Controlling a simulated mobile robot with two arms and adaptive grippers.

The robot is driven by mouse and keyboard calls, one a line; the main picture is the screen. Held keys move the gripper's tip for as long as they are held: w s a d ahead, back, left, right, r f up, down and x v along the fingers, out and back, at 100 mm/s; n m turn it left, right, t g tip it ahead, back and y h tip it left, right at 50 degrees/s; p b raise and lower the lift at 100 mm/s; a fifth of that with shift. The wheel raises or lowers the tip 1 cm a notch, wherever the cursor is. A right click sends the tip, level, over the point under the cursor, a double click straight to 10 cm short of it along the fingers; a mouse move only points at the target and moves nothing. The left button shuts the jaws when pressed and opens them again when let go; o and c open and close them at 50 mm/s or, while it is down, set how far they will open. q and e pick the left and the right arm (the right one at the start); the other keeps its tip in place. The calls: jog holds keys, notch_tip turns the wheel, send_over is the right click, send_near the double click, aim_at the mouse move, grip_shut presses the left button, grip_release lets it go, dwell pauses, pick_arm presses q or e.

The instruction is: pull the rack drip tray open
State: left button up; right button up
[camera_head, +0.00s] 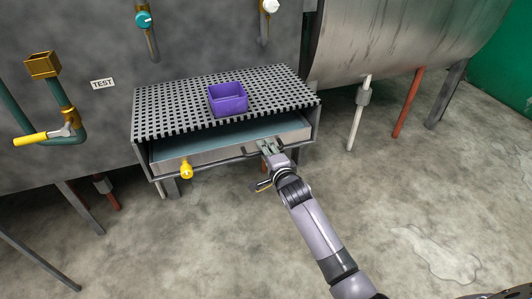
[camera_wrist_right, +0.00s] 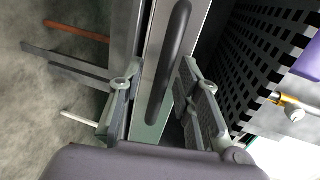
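The rack (camera_head: 165,108) has a perforated dark top and stands against the dye drum's grey wall. Its drip tray (camera_head: 190,155) sits beneath that top, with a strip of its bluish inside showing. A dark bar handle (camera_head: 225,158) runs along the tray's front, and it also shows in the right wrist view (camera_wrist_right: 168,60). My right gripper (camera_head: 268,147) is at the right part of the tray front. In the right wrist view, its fingers (camera_wrist_right: 160,100) are apart on either side of the handle, with a gap visible beside it. My left gripper is out of view.
A purple open bin (camera_head: 228,98) stands on the rack top. A yellow knob (camera_head: 187,170) is at the tray's front left. A yellow-handled valve (camera_head: 40,137) is on the left. The concrete floor in front of the rack is clear; a puddle (camera_head: 435,255) lies at right.

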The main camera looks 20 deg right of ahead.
grip_shut()
dwell(0.4)
dwell(0.5)
